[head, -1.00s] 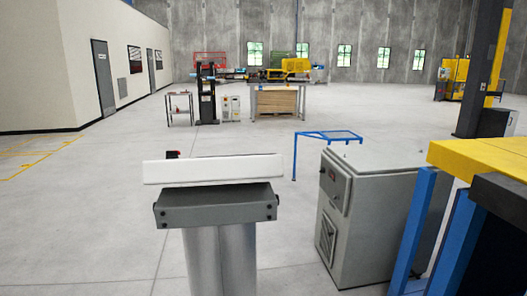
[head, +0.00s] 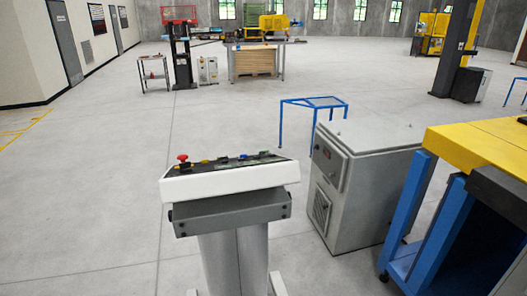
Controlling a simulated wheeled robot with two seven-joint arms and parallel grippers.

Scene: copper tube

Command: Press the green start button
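A control console (head: 230,183) with a white front edge stands on a grey pedestal (head: 232,212) at the lower middle of the head view. Its dark top face shows at a shallow angle. A red mushroom-shaped button (head: 183,158) stands up at its left end, with a small yellow part beside it. Several small dark and bluish controls sit along the far side of the top. I cannot make out a green button among them. Neither of my grippers is in view.
A grey electrical cabinet (head: 362,185) stands close to the right of the console. A yellow-topped blue frame (head: 480,145) is at the right edge. A blue stand (head: 313,104) is behind the cabinet. The floor left of the console is clear.

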